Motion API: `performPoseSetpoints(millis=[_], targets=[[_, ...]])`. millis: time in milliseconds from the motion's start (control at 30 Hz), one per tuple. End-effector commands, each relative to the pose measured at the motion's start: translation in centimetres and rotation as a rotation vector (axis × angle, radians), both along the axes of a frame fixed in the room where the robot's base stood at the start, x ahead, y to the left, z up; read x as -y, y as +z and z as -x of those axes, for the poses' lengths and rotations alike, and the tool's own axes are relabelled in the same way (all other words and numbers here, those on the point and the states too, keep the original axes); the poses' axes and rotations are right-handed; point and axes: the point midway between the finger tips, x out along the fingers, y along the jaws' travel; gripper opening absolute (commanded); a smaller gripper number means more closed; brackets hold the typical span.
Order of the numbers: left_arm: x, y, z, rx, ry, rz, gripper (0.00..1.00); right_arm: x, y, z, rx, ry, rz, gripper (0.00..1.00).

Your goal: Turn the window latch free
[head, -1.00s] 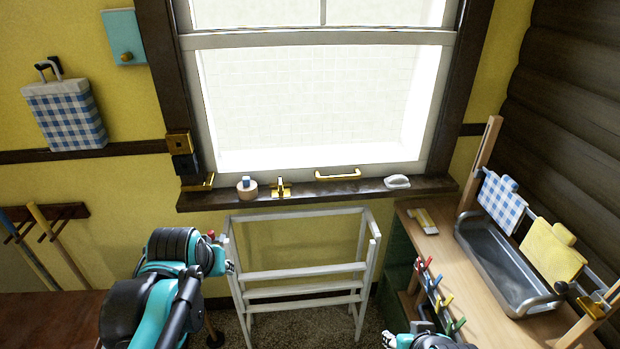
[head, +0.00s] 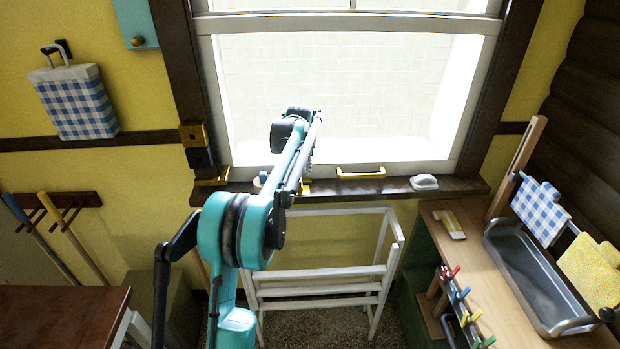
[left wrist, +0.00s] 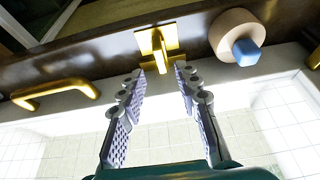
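The window latch (left wrist: 157,42) is a brass piece with a plate and a lever on the dark sill, at the top middle of the left wrist view. In the head view only a bit of it (head: 306,187) shows past my left arm. My left gripper (left wrist: 161,76) is open, its two padded fingers pointing at the latch. The lever's near end lies between the fingertips, with gaps visible on both sides; I cannot tell whether anything touches. In the head view my left arm reaches up over the sill and its fingers are hidden. My right gripper is not in view.
A brass handle (head: 361,173) is on the window's lower rail. A round wooden piece with a blue block (left wrist: 240,40) stands close beside the latch. A white object (head: 424,182) lies on the sill's right. A white rack (head: 322,275) stands below; a workbench (head: 480,270) is at right.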

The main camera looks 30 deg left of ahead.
Motion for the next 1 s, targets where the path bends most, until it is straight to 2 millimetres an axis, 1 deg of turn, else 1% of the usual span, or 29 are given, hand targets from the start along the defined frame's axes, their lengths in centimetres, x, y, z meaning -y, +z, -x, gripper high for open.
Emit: performPoseSetpoints(millis=[33,100,300,400,500,733,767,800,867,1000], targets=[[-0.2,-1.0,-0.3,0.0,0.0,0.0,0.33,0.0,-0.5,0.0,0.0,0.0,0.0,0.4],[-0.4,-2.2,-0.7,0.0,0.0,0.0,0.33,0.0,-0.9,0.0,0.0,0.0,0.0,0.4],[-1.0,-4.9,-1.7,0.0,-0.001,0.0,0.33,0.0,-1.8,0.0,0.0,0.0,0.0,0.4],[-1.2,-5.7,-1.9,0.0,-0.001,0.0,0.33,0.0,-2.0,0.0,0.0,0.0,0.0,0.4],[-1.2,-6.0,-2.1,0.001,-0.001,0.0,0.33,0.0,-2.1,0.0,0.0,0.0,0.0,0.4],[-1.2,-6.0,-2.1,0.001,-0.001,0.0,0.33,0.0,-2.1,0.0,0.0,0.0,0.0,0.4],[-1.2,-6.0,-2.1,0.001,-0.001,0.0,0.28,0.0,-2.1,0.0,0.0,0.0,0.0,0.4],[-1.2,-6.0,-2.1,0.001,-0.001,0.0,0.17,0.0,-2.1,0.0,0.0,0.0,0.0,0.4],[-1.2,-6.0,-2.1,0.001,-0.001,0.0,0.01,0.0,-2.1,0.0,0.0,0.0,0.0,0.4],[-1.2,-6.0,-2.1,0.001,-0.001,0.0,0.0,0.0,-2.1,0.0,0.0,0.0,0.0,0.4]])
